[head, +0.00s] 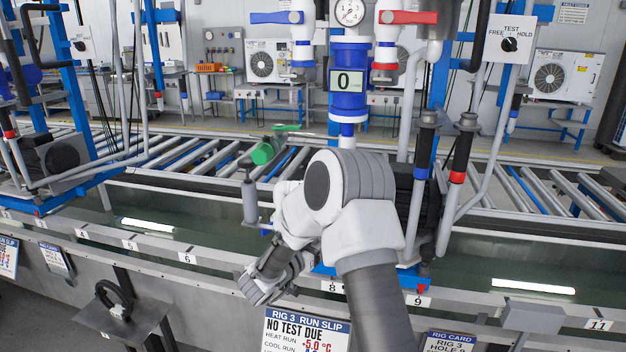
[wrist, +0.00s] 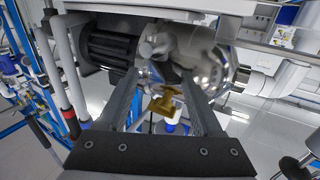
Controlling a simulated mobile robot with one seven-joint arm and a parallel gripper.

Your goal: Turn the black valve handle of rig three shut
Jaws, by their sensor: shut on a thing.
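In the wrist view, my gripper (wrist: 163,76) reaches to the shiny steel pump (wrist: 222,70), with its two grey fingers either side of a small dark part (wrist: 170,76). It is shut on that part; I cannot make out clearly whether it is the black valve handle. A brass fitting (wrist: 163,103) shows between the fingers. The black motor (wrist: 108,47) is to the left. In the head view, my arm covers the middle of rig three, below its blue column (head: 348,104) with a display reading 0. The fingertips and handle cannot be made out there.
Upright hoses with black grips, one blue-banded (head: 424,150) and one red-banded (head: 461,160), stand right of my arm. A red lever (head: 412,17) and a blue lever (head: 275,17) are above. The rig 3 slip (head: 305,330) hangs at the front rail. A black handwheel (head: 113,298) is lower left.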

